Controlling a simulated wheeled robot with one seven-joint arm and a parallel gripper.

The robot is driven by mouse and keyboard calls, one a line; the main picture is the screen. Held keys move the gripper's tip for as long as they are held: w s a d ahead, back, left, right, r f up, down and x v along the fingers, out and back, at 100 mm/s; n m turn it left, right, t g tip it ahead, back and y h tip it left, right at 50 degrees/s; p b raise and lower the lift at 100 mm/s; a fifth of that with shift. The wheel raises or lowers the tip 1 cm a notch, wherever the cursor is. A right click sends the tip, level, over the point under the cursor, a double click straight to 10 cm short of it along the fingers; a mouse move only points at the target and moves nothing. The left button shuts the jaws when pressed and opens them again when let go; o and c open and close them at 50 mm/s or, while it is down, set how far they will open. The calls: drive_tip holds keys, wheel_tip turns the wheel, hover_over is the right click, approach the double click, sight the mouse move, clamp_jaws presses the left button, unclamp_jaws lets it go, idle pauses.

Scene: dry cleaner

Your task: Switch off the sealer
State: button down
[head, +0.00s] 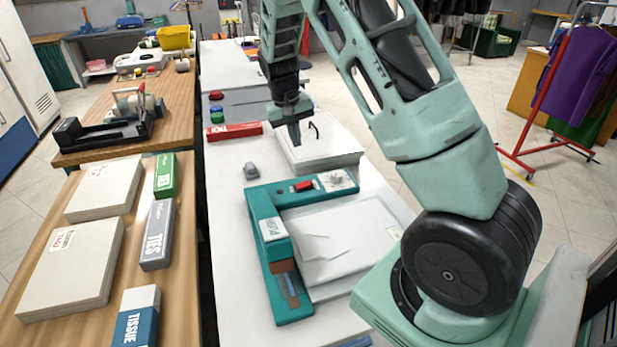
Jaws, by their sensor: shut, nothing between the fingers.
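The sealer (268,236) is a teal L-shaped machine on the white table. On its back arm sit a red switch (304,186) and, to its right, a pale dial (336,178). I cannot tell the switch's position at this size. My gripper (296,141) points down with its fingers shut and empty. In the picture it is above and behind the red switch, in front of a white stack, and apart from the sealer. My arm comes in from the right.
A white stack with a black handle-like piece (322,155) stands behind the sealer. A white packet (345,245) lies inside its angle. A grey object (251,171) and a red box (234,131) are to the left. Boxes line the wooden table (188,300).

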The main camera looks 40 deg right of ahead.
sight(309, 183)
drive_tip(key=shift+d+f, duration=0.1)
drive_tip(key=shift+d, duration=0.7)
drive_tip(key=shift+f, duration=0.15)
drive_tip(key=f+p, duration=0.1)
drive_tip(key=f, duration=0.3)
drive_tip(key=d+f+p, duration=0.1)
drive_tip(key=f, duration=0.4)
drive_tip(key=s+d+f+p, duration=0.1)
drive_tip(key=f, duration=0.3)
drive_tip(key=shift+d+f+p, duration=0.15)
drive_tip(key=shift+f+p, duration=0.05)
drive_tip(key=shift+p, duration=0.2)
drive_tip(key=shift+s+d+f+b, duration=0.15)
drive_tip(key=shift+f+b, duration=0.3)
drive_tip(key=shift+b, duration=0.15)
drive_tip(key=shift+r, duration=0.1)
